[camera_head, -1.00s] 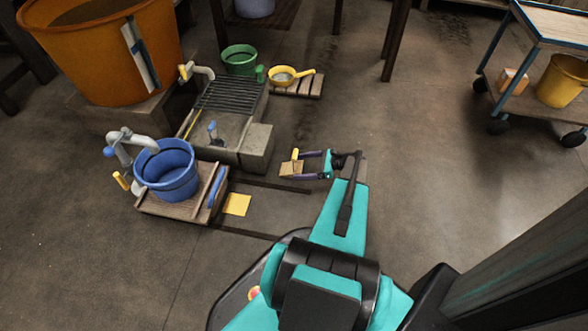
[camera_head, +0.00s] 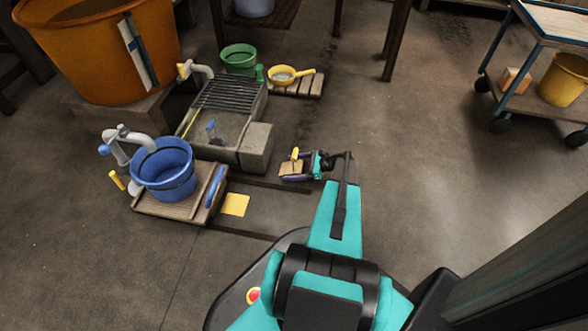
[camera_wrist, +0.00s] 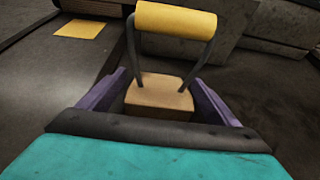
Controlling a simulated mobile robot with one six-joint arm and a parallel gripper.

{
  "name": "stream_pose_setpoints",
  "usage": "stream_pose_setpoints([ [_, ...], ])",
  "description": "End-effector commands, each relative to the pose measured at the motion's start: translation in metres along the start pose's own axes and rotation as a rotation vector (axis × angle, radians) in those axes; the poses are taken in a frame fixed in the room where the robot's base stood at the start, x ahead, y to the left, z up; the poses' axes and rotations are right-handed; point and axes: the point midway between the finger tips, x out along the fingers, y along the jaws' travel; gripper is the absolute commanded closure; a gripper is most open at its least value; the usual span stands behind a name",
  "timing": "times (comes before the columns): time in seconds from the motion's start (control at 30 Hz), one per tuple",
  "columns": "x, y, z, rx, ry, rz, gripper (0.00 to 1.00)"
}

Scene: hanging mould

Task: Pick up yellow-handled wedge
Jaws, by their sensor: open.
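The yellow-handled wedge (camera_head: 291,167) is a small tan wooden block with a yellow bar handle on dark wire arms. It is on the floor in front of the grey stone trough. In the wrist view the wedge (camera_wrist: 175,20) shows its handle standing up toward the camera. My gripper (camera_head: 296,166) is open around the block. In the wrist view my gripper (camera_wrist: 158,88) has one purple finger on each side of the block, with a gap visible at the left.
The grey trough (camera_head: 255,147) stands just beyond the wedge. A blue bucket (camera_head: 165,175) on a wooden platform and a yellow square (camera_head: 235,204) lie to the left. A yellow pan (camera_head: 283,75) and green bucket (camera_head: 238,58) are behind.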

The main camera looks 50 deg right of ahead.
Motion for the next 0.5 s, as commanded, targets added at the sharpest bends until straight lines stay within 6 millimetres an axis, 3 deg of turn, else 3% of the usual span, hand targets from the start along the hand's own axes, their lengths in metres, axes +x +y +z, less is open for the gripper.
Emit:
stream_pose_setpoints([
  [0.37, -0.0002, 0.0000, 0.0000, 0.000, 0.000, 0.000, 0.16],
  [0.5, -0.0002, 0.0000, -0.0001, 0.000, 0.000, 0.000, 0.39],
])
